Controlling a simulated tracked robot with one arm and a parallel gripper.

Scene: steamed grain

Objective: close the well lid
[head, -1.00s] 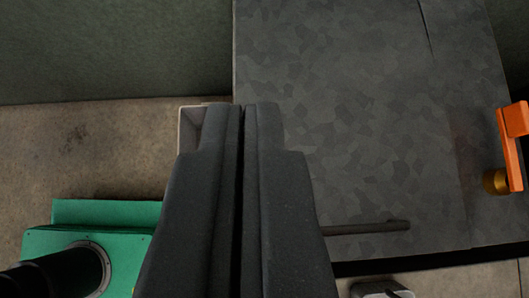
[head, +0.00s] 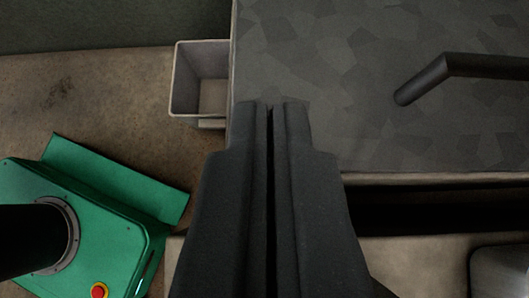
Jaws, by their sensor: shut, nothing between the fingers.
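A large mottled dark grey metal panel (head: 320,65) fills the upper right of the head view. It looks like the well lid, but I cannot tell for sure. A black bent bar handle (head: 470,66) stands on it at the right and runs out of the picture. A dark gap (head: 430,208) shows below the panel's near edge. My gripper (head: 272,104) is shut and empty. Its fingers cover the panel's lower left corner in the picture, left of the handle and apart from it. I cannot tell whether the fingertips touch the panel.
An open grey bin (head: 190,82) stands at the panel's left edge. A green box (head: 85,225) with a red button (head: 99,291) is at lower left. A grey metal object (head: 502,272) is cut off at lower right. Brown floor (head: 75,95) shows at left.

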